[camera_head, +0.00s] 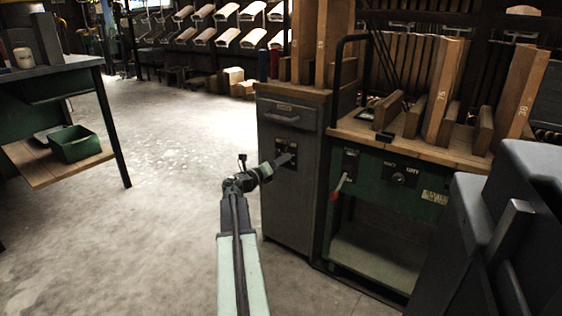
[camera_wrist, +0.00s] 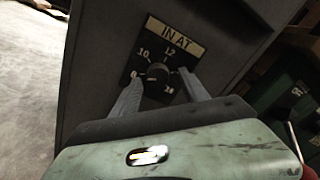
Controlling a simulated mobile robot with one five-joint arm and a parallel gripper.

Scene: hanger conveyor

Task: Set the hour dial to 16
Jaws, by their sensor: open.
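The hour dial is a round dark knob (camera_wrist: 157,73) on a black plate under a label reading "IN AT" (camera_wrist: 175,38). Marks that look like 8, 10 and 12 run around its left and top, with another mark at lower right. The knob's pointer is too dark to read. The dial plate (camera_head: 287,147) is on the front of a grey cabinet (camera_head: 289,205). My gripper (camera_wrist: 160,75) is open, with one finger on each side of the knob. Contact cannot be told. The right finger hides part of the scale. My gripper (camera_head: 284,161) also shows in the head view, at the plate.
A green bench (camera_head: 385,265) with another knob (camera_head: 398,178) and a red-handled lever (camera_head: 340,186) stands right of the cabinet. Wooden boards (camera_head: 447,90) stand on it. A table with a green bin (camera_head: 74,145) is at left. The floor between is clear.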

